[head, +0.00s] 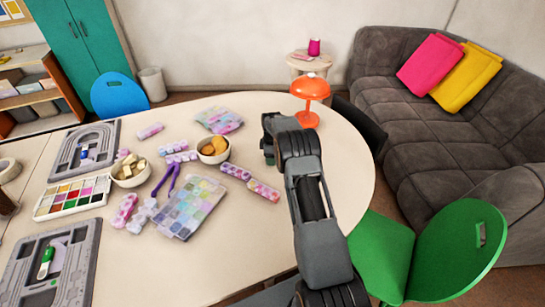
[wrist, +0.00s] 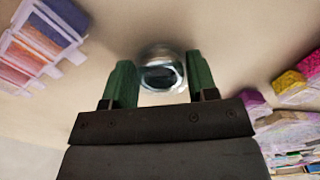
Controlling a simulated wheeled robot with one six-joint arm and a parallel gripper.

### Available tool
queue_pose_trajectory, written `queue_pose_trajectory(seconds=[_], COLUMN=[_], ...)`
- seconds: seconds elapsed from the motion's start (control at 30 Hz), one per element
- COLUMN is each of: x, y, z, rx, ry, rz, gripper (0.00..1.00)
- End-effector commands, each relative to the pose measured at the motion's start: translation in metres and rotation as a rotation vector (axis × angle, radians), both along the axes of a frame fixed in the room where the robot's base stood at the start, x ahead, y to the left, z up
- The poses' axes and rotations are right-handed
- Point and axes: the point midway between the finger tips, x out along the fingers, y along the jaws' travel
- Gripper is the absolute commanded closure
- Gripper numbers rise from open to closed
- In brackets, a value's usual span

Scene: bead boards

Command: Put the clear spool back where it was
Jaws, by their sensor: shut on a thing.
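My gripper (head: 268,146) is over the right part of the round cream table (head: 330,180), near the orange lamp. In the wrist view, my gripper's green fingers (wrist: 161,80) are on either side of the clear spool (wrist: 162,68), a shiny, see-through round thing with a dark middle, and are shut on it. In the head view my arm and gripper hide the spool. I cannot tell whether the spool touches the tabletop.
The orange lamp (head: 310,92) stands just behind my gripper. Grey bead boards (head: 83,150) lie farther left. The table's right part is clear.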

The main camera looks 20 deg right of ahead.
Motion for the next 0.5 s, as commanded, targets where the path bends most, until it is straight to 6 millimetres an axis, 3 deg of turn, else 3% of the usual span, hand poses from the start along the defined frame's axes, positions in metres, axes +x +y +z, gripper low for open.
queue_pose_trajectory(seconds=[0.3, 0.5], x=[-0.0002, 0.0000], y=[0.0001, 0.0001], z=[-0.0013, -0.0008], rx=[0.001, 0.000], ry=[0.001, 0.000], rz=[0.000, 0.000], gripper=[0.21, 0.21])
